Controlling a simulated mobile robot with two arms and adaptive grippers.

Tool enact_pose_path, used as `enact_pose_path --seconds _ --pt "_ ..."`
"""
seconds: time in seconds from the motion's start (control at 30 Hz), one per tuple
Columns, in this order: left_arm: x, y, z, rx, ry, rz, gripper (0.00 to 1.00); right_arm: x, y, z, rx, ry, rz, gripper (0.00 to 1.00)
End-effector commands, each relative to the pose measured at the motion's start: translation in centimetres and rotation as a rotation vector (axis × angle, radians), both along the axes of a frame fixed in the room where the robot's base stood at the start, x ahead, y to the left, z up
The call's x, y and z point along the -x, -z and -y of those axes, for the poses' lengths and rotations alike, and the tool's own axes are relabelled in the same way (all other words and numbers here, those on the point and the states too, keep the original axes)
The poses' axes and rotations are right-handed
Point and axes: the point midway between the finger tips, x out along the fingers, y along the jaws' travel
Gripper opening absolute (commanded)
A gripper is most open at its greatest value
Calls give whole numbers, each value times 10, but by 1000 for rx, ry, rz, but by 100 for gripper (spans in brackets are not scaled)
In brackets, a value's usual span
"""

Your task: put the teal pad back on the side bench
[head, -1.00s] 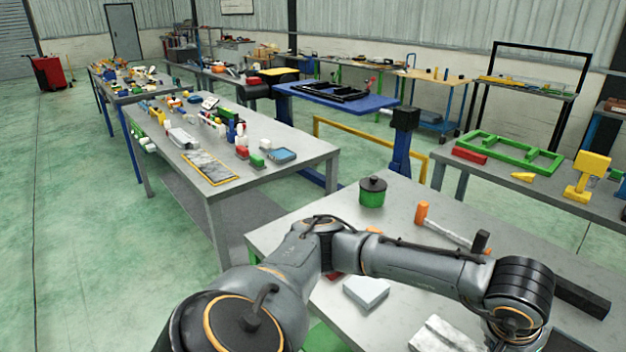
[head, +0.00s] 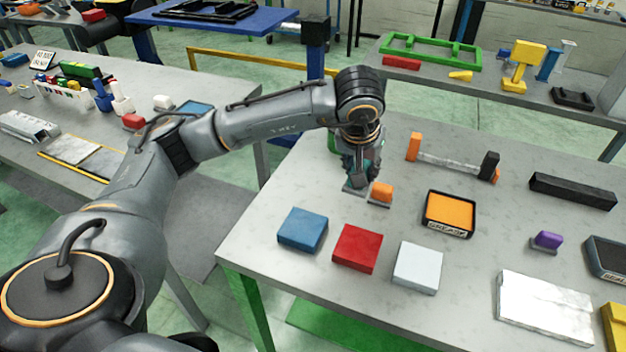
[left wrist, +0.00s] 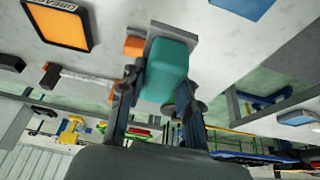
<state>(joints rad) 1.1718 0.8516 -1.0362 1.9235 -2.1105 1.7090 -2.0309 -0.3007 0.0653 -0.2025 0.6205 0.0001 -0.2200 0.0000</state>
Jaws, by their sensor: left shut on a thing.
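The teal pad (left wrist: 166,72) shows in the left wrist view as a teal block with a grey plate at its far end. My left gripper (left wrist: 155,100) is shut on it, with one finger on each side. In the head view the left gripper (head: 360,175) points down at the left part of a grey bench (head: 300,205), and the pad is mostly hidden by the fingers. I cannot tell whether the plate touches the bench top. An orange block (head: 381,192) on a grey plate is close beside the pad. My right gripper is out of view.
Blue (head: 302,229), red (head: 358,248) and white (head: 418,267) blocks lie in front of the gripper. An orange-topped tray (head: 449,213) and a hammer (head: 450,165) lie to its right. Another grey bench (head: 200,75) stands at left, and one (head: 500,90) behind with a green frame.

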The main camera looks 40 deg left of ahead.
Motion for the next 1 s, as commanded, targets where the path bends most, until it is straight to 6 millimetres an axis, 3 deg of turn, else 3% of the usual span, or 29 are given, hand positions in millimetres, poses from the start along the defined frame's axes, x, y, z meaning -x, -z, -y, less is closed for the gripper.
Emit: enact_pose_path --seconds 0.07,0.27,0.43,0.53,0.7,0.93,1.0 --pt "-8 2 -10 4 -20 1 0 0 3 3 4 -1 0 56" --pt "-24 16 -50 2 -29 -4 0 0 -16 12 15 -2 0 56" --pt "-42 35 -88 3 -28 -4 0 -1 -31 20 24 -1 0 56" --pt "-49 57 -103 2 -25 -6 0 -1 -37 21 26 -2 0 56" --pt "-58 83 -120 3 -22 -2 0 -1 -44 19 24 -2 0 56" --pt "-63 100 -133 2 -22 -2 0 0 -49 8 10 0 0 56" --pt "-62 109 -131 4 -20 -5 0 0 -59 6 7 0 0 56"
